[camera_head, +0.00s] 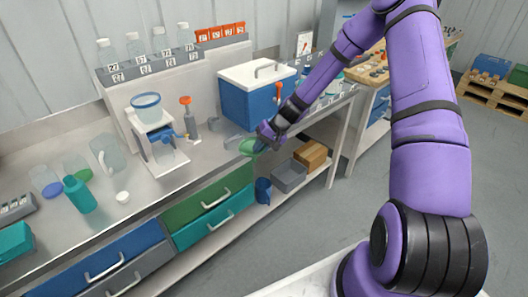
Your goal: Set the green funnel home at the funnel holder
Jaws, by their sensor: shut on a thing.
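My gripper (262,138) is at the end of my purple arm, over the front edge of the bench, right of the middle of the view. It is shut on the green funnel (249,147), which shows small and partly hidden by the jaws. I cannot tell whether the funnel touches the bench. A white stand (165,160) with a clear, blue-rimmed vessel (147,107) on top is to the left of the gripper. I cannot tell for sure which thing is the funnel holder.
A blue cooler (248,103) with a white lid stands behind the gripper. A bottle with an orange top (187,112) stands beside the white stand. A teal bottle (80,195) and clear beakers are at the left. The bench top (185,187) is clear in front of the stand.

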